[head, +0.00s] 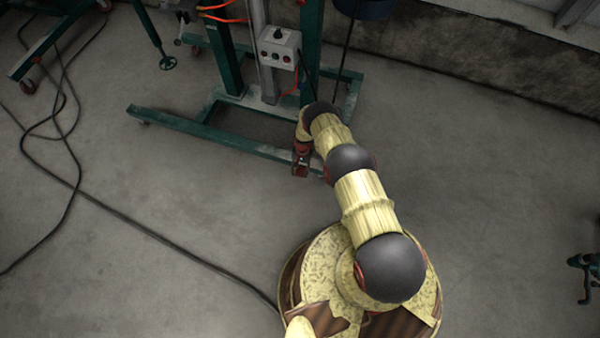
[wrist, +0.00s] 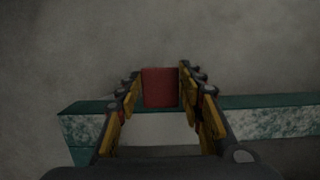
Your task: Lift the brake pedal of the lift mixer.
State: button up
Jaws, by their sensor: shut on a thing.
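The lift mixer is a green frame with low floor legs (head: 215,135) and a grey post, at the top middle of the head view. A red brake pedal (wrist: 160,88) shows in the wrist view, beside the green and worn white leg (wrist: 265,120). My gripper (wrist: 160,76) is shut on this pedal, with one finger on its left side and one on its right. In the head view my gripper (head: 301,160) is low at the right end of the front leg, and the pedal cannot be told apart there.
A grey control box (head: 279,48) with buttons is on the mixer's post. Dark cables (head: 130,222) lie on the floor at the left. Another green frame (head: 45,50) stands at the upper left. A wall runs along the back right. The floor at the right is mostly clear.

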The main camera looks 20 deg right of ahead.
jog(key=shift+w+d+r+g+y, duration=0.2)
jog(key=shift+g+y, duration=0.2)
jog(key=shift+g, duration=0.15)
jog(key=shift+w+d+r+g+y, duration=0.1)
jog(key=shift+r+g+y, duration=0.1)
jog(key=shift+g+y, duration=0.3)
jog(key=o, duration=1.2)
jog(key=shift+c, duration=0.2)
jog(key=shift+r, duration=0.1)
jog(key=v, duration=1.1)
jog(key=shift+r, duration=0.4)
jog(key=shift+w+a, duration=0.1)
jog(key=shift+w, duration=0.05)
